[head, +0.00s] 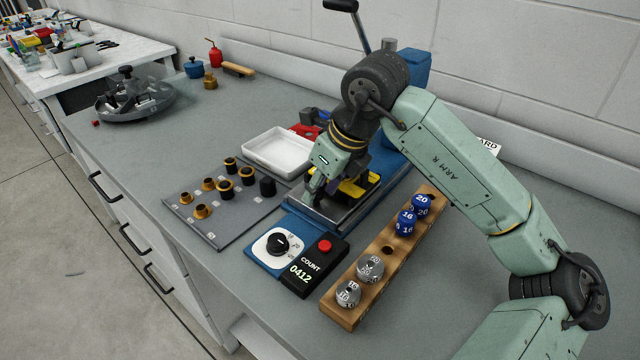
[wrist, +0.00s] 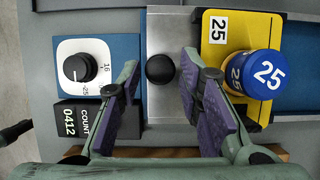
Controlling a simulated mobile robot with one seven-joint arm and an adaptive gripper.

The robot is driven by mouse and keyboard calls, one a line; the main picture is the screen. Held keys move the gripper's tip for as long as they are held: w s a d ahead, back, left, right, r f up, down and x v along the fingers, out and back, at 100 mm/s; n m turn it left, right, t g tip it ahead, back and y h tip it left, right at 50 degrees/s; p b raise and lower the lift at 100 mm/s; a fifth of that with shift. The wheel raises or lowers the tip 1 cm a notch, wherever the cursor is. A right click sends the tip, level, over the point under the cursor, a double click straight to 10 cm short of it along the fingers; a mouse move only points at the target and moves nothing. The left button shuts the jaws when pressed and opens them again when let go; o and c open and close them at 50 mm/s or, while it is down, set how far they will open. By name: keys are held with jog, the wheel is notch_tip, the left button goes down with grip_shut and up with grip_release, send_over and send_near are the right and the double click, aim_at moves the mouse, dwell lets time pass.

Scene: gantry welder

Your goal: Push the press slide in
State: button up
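The press slide is a bare metal plate (head: 345,215) at the front of the blue press (head: 400,150). In the wrist view the slide (wrist: 172,28) carries a round black knob (wrist: 160,69) and a yellow nest plate (wrist: 214,56) labelled 25. A blue-topped piece marked 25 (wrist: 268,73) stands on the yellow plate. My gripper (head: 317,188) is low over the slide's near left end. In the wrist view its fingers (wrist: 161,73) are apart, one on each side of the knob, with gaps visible. The arm hides much of the press in the head view.
A dial (head: 278,243) and a black counter reading 0412 (head: 305,268) stand left of the slide. A wooden rack (head: 345,313) with blue and silver pieces lies at right. A white tray (head: 277,150) and a grey board of bushings (head: 215,238) are left.

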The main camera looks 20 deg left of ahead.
grip_shut()
dwell(0.5)
jog(key=w+d, duration=0.1)
jog(key=w, duration=0.1)
jog(key=w+d+b, duration=0.1)
jog(key=w, duration=0.2)
jog(key=w+d+b, duration=0.1)
jog(key=w, duration=0.2)
jog(key=shift+w, duration=0.25)
jog(key=shift+o, duration=0.3)
grip_release()
jog(key=v, duration=1.2)
